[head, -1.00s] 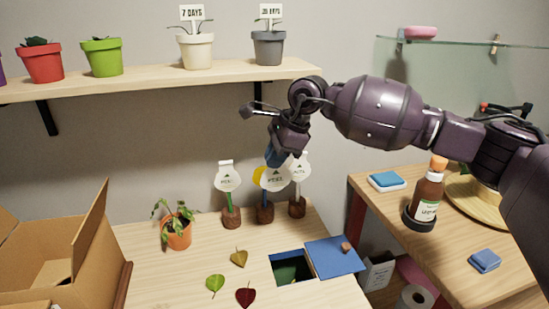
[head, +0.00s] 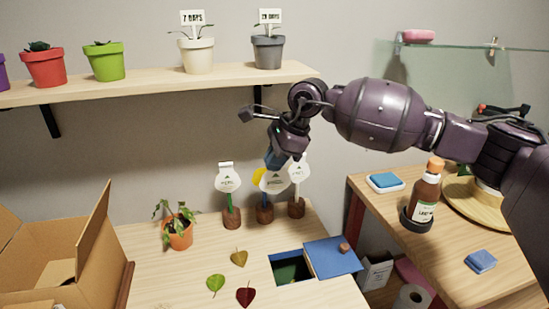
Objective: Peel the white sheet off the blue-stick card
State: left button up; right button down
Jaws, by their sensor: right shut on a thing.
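Three cards on sticks stand in round wooden bases on the table's back edge. The middle one is the blue-stick card (head: 265,201); a yellow patch (head: 259,175) shows at its left edge. A white sheet (head: 274,181) with dark print covers most of its front. My right gripper (head: 275,160) reaches down from above and is shut at the sheet's top edge; the fingertips are partly hidden, so the exact hold is hard to see. My left gripper is not in view.
The green-stick card (head: 228,180) stands left and the white-stick card (head: 299,173) close right. A potted plant (head: 178,235), loose leaves (head: 239,258) and an open box (head: 65,255) are on the table. An opening with a blue lid (head: 332,258) is in front. A shelf (head: 150,82) is above.

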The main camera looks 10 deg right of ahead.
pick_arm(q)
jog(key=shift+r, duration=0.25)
pick_arm(e)
jog(key=shift+s+r, duration=0.15)
jog(key=shift+s, duration=0.05)
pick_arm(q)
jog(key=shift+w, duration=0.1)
pick_arm(e)
jog(key=shift+r, duration=0.1)
jog(key=shift+r+p, duration=1.75)
jog(key=shift+r, duration=2.65)
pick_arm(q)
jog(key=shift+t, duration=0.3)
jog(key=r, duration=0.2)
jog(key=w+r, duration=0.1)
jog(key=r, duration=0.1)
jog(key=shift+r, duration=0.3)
pick_arm(e)
jog(key=shift+f, duration=0.1)
